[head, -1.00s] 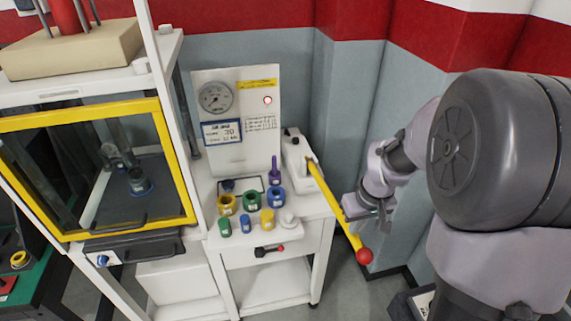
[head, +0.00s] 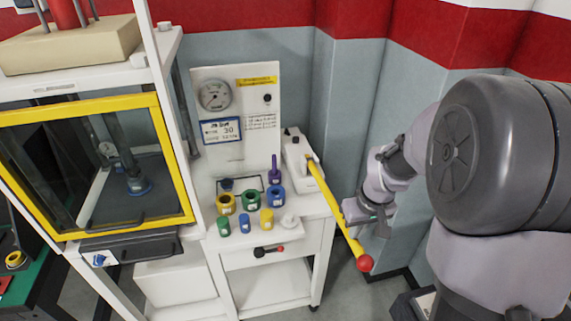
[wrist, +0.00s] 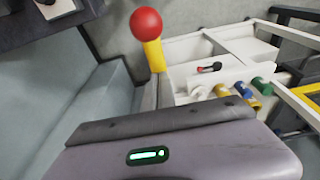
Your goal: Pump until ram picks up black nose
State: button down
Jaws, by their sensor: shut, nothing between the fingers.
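The yellow pump lever (head: 331,203) slants down from the white pump body (head: 298,155) to a red ball (head: 364,264). My gripper (head: 352,212) is shut and empty, right against or just beside the lever, above the ball; I cannot tell if they touch. In the wrist view the red ball (wrist: 146,22) and part of the lever show beyond my gripper. Behind the yellow-framed window, a dark ram (head: 126,150) reaches down to a piece with a blue ring (head: 138,187). A black nose cannot be made out clearly, nor any gap there.
A white panel carries a round gauge (head: 214,95), too small to read, and a dark indicator (head: 267,99). Several coloured rings and small cylinders stand on the trolley top (head: 300,205). A yellow window frame (head: 185,150) closes the press front. Walls stand behind the lever.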

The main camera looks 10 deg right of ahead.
aim_at(353, 245)
jog(key=shift+s+f+b, duration=0.1)
jog(key=shift+f+b, duration=2.35)
jog(key=shift+f, duration=0.4)
jog(key=r+p, duration=0.4)
jog(key=r, duration=0.1)
jog(key=r+p, duration=0.4)
jog(key=r, duration=0.1)
jog(key=shift+w, duration=0.2)
jog(key=shift+f, duration=0.2)
jog(key=s+r+p, duration=0.4)
jog(key=r, duration=0.2)
jog(key=shift+r, duration=0.3)
jog(key=shift+d, duration=0.1)
